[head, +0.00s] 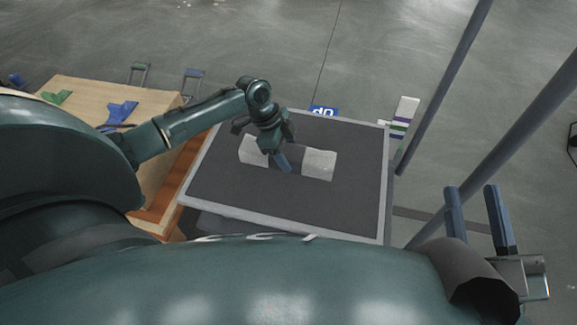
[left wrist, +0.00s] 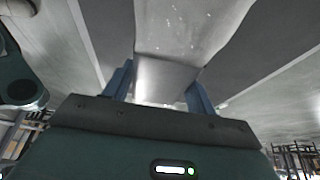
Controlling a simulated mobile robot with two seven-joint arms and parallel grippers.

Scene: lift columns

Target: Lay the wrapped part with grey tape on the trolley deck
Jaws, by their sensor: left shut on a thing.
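The wrapped part (head: 319,162) is a pale, whitish bundle with a darker grey band around its middle. My left gripper (head: 282,160) is shut on it at that band, reaching down from above. In the left wrist view the part (left wrist: 185,28) passes between the two blue fingers (left wrist: 160,90). The trolley deck (head: 345,200) is a dark grey surface with a light grey rim, and the part is over its middle. I cannot tell whether the part touches the deck. My right gripper (head: 476,222) is open and empty at the lower right, apart from the deck.
A wooden table (head: 85,92) with green (head: 57,97) and blue (head: 122,112) pieces stands at the left, next to the trolley. Grey posts (head: 445,85) rise at the right. The deck around the part is clear.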

